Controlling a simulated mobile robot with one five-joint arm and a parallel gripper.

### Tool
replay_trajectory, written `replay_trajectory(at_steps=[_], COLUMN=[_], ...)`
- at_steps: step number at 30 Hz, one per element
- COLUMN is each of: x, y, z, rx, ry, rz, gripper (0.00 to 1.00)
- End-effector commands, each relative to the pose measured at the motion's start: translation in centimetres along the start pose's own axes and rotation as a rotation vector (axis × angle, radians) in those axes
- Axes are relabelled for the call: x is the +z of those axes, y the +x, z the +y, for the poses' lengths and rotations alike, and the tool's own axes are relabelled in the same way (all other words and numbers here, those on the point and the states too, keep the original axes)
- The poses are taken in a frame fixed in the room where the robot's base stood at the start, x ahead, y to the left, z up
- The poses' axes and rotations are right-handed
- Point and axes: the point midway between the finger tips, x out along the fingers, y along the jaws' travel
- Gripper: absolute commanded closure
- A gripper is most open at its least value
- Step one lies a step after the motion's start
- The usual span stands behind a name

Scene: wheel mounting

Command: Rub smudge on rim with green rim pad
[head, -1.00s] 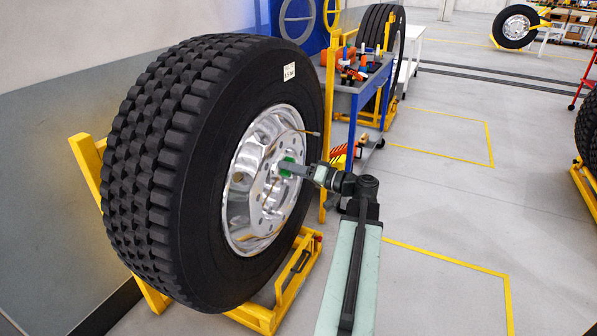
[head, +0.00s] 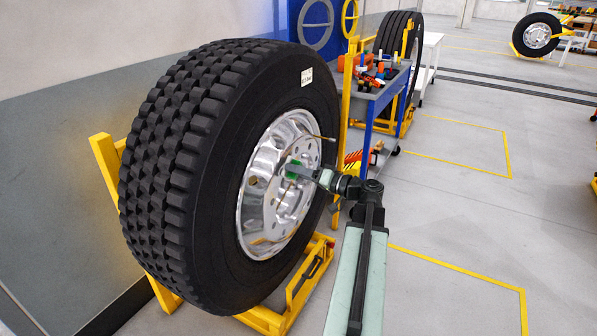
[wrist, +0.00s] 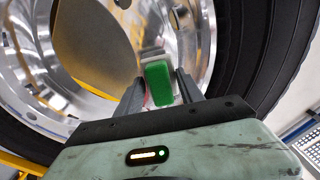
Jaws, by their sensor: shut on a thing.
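A large black tyre (head: 210,170) with a shiny metal rim (head: 262,215) stands upright in a yellow stand. My gripper (head: 296,171) reaches from the right to the rim's upper middle. In the wrist view my gripper (wrist: 160,88) is shut on the green rim pad (wrist: 158,84), which sits between the two fingers. The green pad also shows in the head view (head: 291,165), close in front of the rim; I cannot tell whether it touches. A yellowish-brown patch (wrist: 92,42) shows on the metal in the wrist view; whether it is the smudge or a reflection is unclear.
The yellow stand (head: 270,318) holds the tyre from below. A blue tool cart (head: 366,104) with tools on top stands behind it. Another tyre in a yellow stand is farther back. The floor at the right is open, with yellow lines.

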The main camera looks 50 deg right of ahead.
Motion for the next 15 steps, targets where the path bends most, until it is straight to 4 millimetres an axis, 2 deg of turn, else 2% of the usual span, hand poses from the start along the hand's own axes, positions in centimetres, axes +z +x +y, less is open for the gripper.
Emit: replay_trajectory(at_steps=[15], x=[-0.01], y=[1.04], z=[0.01], rx=[0.000], ry=[0.000], rz=[0.000], gripper=[0.88])
